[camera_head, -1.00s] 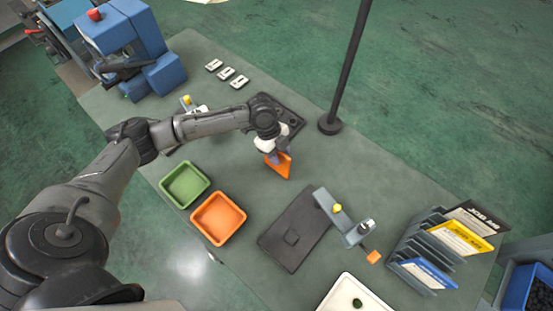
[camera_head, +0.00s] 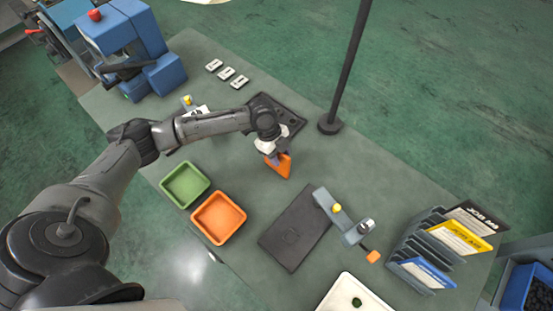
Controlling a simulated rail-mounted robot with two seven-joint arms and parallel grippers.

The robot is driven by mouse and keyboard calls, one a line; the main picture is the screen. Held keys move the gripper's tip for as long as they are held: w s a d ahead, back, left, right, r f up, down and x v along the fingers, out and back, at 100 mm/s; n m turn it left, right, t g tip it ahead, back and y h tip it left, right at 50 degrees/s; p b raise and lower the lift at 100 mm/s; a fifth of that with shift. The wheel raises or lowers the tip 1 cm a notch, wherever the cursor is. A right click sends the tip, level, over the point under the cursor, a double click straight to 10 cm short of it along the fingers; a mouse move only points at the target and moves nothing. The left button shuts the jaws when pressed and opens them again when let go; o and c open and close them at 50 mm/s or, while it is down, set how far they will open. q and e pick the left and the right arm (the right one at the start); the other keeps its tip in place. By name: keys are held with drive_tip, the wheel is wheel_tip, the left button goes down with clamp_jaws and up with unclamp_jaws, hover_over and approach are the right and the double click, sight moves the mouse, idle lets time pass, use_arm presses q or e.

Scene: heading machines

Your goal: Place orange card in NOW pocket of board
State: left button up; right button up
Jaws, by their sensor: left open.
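The orange card (camera_head: 284,167) stands tilted at the tip of my left gripper (camera_head: 271,155), near the middle of the bench. My left gripper is open, with its fingers at the card's upper left edge; they partly hide it, and I cannot tell whether they touch it. A grey slotted rack (camera_head: 425,243) at the right holds a black card marked JOB (camera_head: 482,220), a yellow card (camera_head: 460,238) and a blue card (camera_head: 428,273). No pocket marked NOW is readable. My right gripper is not in view.
A green tray (camera_head: 166,184) and an orange tray (camera_head: 199,222) lie left of centre. A dark flat plate (camera_head: 287,252) and a grey fixture (camera_head: 341,218) lie between them and the rack. A black pole (camera_head: 347,80) rises behind the card.

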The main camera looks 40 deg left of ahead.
use_arm(q)
clamp_jaws()
idle(0.6)
